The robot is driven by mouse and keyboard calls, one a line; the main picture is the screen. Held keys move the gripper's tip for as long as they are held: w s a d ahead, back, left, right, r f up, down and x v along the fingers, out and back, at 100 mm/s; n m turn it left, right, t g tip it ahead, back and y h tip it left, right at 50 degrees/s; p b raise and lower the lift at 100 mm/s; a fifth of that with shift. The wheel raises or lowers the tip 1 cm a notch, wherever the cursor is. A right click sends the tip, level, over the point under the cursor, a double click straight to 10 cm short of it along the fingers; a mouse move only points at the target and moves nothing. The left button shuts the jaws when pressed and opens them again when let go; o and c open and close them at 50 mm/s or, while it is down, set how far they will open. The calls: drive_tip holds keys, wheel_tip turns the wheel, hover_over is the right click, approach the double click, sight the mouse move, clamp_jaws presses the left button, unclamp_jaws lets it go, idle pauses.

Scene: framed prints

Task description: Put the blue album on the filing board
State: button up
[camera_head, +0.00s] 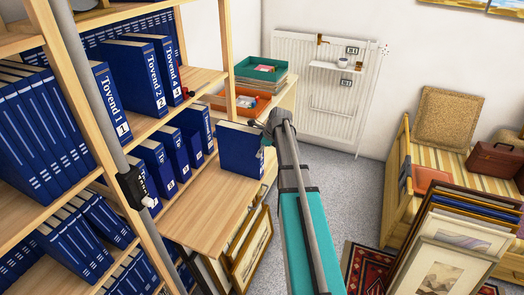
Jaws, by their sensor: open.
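A single blue album (240,150) stands upright at the right end of a low wooden surface (208,210) beside the shelves. My gripper (269,138) is open at the album's right edge, near its top corner. The arm covers the area just right of the album. I cannot tell whether the fingers straddle or touch it. Similar blue albums with white lettering fill the shelves, including "Tovend 1" (112,100) and "Tovend 4" (168,70). No surface is clearly marked as the filing board; the low wooden surface could be it.
A wooden shelf unit (228,50) stands at left, with a grey pole in front. Green trays (262,75) and an orange tray (236,103) lie behind the album. Framed prints (250,245) lean below it; more (455,235) lean at right.

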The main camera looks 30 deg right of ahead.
drive_tip(key=p+v, duration=1)
drive_tip(key=v, duration=0.1)
drive_tip(key=shift+r+p, duration=0.3)
drive_tip(key=shift+r, duration=0.1)
drive_tip(key=shift+s+d, duration=0.1)
idle(0.6)
drive_tip(key=s+a+n+g+h, duration=0.1)
drive_tip(key=s+a+n, duration=0.5)
drive_tip(key=a+n, duration=0.3)
drive_tip(key=s+a+f+n+g+h, duration=0.1)
drive_tip(key=s+a+n, duration=0.5)
drive_tip(key=a+n, duration=0.4)
drive_tip(key=s+a+n+g, duration=0.1)
drive_tip(key=s+a+n, duration=0.5)
drive_tip(key=a+n, duration=0.3)
drive_tip(key=shift+s+a+f+g+h, duration=0.2)
drive_tip(key=shift+s+a+g+h, duration=0.15)
drive_tip(key=shift+a, duration=0.75)
